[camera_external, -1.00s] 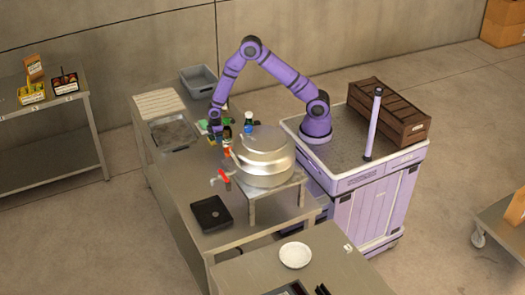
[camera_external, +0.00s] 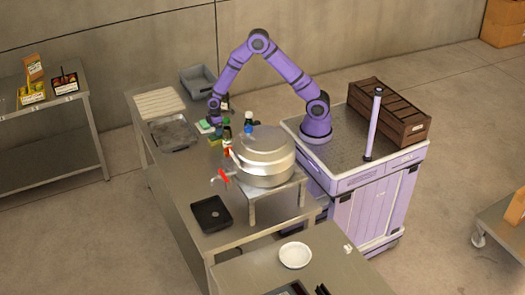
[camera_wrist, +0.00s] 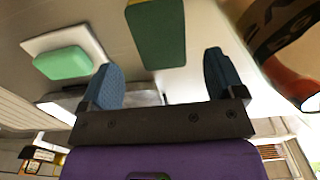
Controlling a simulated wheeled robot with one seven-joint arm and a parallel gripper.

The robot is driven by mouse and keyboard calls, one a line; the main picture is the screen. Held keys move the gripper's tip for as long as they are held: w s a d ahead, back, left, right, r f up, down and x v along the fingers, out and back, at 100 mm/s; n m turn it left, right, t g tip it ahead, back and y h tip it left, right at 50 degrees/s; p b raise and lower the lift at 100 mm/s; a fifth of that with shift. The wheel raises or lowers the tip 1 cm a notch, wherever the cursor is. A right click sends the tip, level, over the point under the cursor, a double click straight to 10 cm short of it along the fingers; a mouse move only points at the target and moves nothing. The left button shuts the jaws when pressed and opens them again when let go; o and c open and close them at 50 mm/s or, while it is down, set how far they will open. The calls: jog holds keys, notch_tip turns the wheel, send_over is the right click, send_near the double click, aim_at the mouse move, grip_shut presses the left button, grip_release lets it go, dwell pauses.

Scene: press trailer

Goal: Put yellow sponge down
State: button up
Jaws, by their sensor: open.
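The yellow sponge (camera_wrist: 155,35), with a dark green face and yellow edges, lies on the steel table ahead of my gripper (camera_wrist: 160,62) in the wrist view. Its far end is cut off by the frame edge. My gripper's two blue fingertips are spread apart with nothing held between them, and a gap shows between them and the sponge. In the external view the sponge (camera_external: 214,141) is a small patch beside the bottles, and my gripper (camera_external: 215,121) is above the table near it.
A light green sponge on a white block (camera_wrist: 62,62) lies to the left. Dark bottles (camera_external: 227,131) and a large steel pot (camera_external: 265,155) stand close on the right.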

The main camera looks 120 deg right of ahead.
jog(key=shift+o, duration=0.5)
notch_tip(320, 180, up, 6)
